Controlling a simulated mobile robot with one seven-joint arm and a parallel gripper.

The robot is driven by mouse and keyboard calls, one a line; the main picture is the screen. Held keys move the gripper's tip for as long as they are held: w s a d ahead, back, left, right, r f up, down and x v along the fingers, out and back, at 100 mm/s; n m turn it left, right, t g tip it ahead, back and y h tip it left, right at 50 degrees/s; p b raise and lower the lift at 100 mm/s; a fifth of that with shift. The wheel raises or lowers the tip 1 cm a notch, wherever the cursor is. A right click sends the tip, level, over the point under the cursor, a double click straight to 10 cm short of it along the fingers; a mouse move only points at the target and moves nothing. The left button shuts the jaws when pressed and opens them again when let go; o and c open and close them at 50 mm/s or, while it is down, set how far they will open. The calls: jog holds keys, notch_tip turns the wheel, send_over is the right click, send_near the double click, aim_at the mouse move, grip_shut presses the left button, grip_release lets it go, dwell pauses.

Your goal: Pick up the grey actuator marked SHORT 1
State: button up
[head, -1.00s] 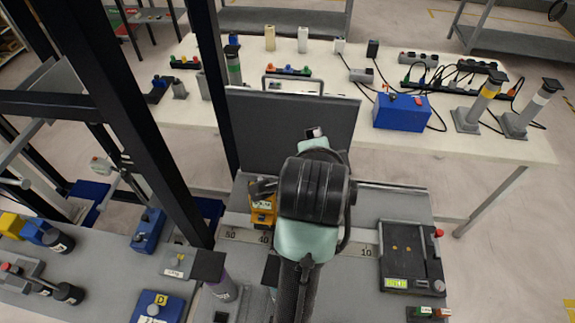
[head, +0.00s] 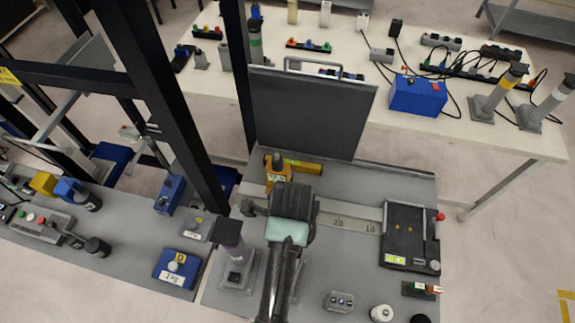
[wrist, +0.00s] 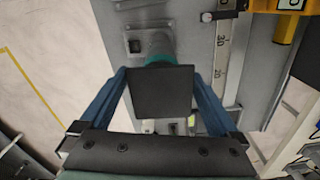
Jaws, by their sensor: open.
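In the wrist view an upright actuator with a square black cap (wrist: 163,92) and a teal band (wrist: 160,48) stands on the grey bench. No SHORT 1 marking is readable on it. My gripper (wrist: 160,76) is open, with one blue finger on each side of the cap; I cannot tell whether they touch it.
A yellow device (head: 278,172) and a ruler strip (head: 345,222) lie beyond my arm. A dark panel (head: 312,110) stands at the bench back. A black tester (head: 408,236) is at right. Black frame posts (head: 175,110) rise at left. More banded actuators (head: 495,95) stand on the back table.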

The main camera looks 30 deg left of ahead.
jog(key=shift+f+p, duration=0.3)
jog(key=shift+f, duration=2.45)
grip_shut()
jog(key=shift+w+r, duration=0.1)
